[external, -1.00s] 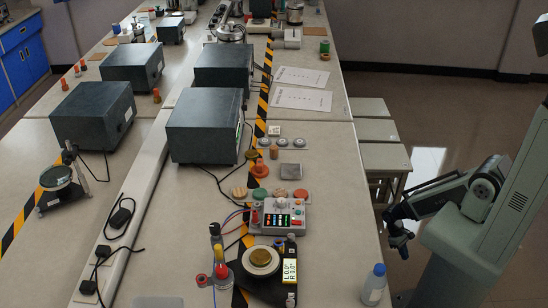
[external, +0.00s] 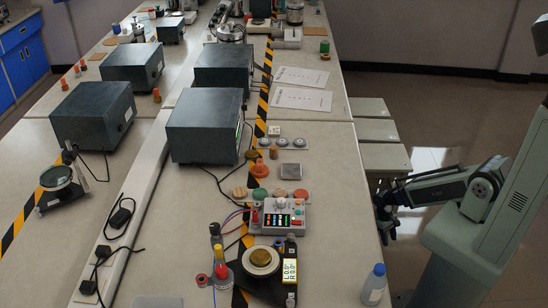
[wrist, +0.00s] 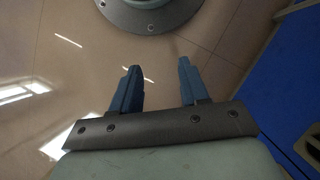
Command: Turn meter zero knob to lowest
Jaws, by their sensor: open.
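A small grey meter box (external: 279,217) with a lit display and several small buttons or knobs sits on the bench in the external view. Which of its controls is the zero knob is too small to tell. My gripper (external: 386,232) is off the right edge of the bench, well to the right of the meter box. In the wrist view my gripper (wrist: 160,82) has its two blue fingers apart with nothing between them, above the tiled floor.
A white bottle with a blue cap (external: 374,285) stands near the bench's right edge. A black turntable-like device (external: 262,262) sits in front of the meter box. Large dark boxes (external: 204,125) stand behind. Stools (external: 385,157) stand beside the bench.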

